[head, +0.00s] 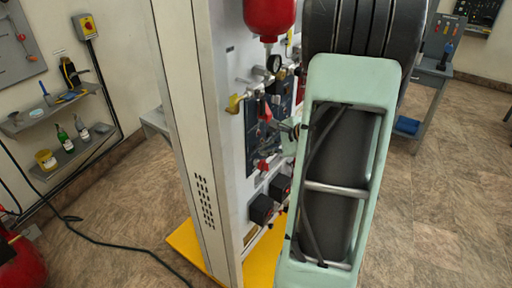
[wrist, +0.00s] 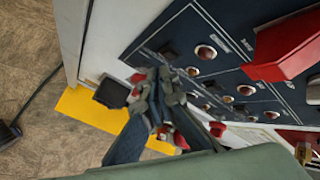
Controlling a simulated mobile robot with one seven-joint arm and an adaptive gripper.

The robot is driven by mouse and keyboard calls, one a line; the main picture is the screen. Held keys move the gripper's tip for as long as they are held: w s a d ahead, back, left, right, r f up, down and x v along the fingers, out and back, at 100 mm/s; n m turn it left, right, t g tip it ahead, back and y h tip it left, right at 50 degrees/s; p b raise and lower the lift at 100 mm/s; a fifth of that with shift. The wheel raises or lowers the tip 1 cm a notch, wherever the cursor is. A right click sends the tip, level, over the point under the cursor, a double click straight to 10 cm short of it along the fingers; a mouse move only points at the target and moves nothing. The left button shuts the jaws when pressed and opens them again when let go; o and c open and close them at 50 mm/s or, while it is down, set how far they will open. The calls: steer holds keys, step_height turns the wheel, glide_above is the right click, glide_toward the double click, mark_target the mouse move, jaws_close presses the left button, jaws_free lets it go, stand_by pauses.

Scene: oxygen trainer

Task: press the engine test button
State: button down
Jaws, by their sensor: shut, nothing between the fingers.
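The trainer's dark blue control panel (wrist: 215,65) appears tilted in the wrist view and carries several small round buttons or lamps, including one pale reddish round piece (wrist: 206,52). Its labels are too small to read, so I cannot tell which is the engine test button. My gripper (wrist: 163,85) is shut and empty, its fingertips in front of the panel's lower left part; I cannot tell whether they touch it. In the head view the panel (head: 258,140) is on the cabinet's side, and my green arm hides part of it and most of my gripper.
A large red part (wrist: 285,45) juts out at the panel's upper right. Black boxes (head: 262,208) and valves with a gauge (head: 274,63) project from the cabinet (head: 190,130). It stands on a yellow base (head: 190,247). A black cable (head: 120,247) lies on the floor at left.

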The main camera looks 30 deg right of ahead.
steer(key=shift+w, duration=0.15)
steer(key=shift+w+a, duration=0.15)
steer(key=shift+w, duration=0.1)
steer(key=shift+w+a+b, duration=0.2)
steer(key=shift+w+b, duration=0.15)
steer(key=shift+b, duration=0.1)
stand_by(0.6)
steer(key=shift+s+d, duration=0.1)
steer(key=shift+s, duration=0.05)
steer(key=shift+s+d+b, duration=0.25)
steer(key=shift+s+b, duration=0.05)
steer(key=shift+s, duration=0.3)
steer(key=s, duration=0.1)
steer(key=s+d, duration=0.1)
steer(key=s, duration=0.1)
steer(key=s+d+b, duration=0.1)
steer(key=shift+s, duration=0.3)
stand_by(0.3)
stand_by(0.6)
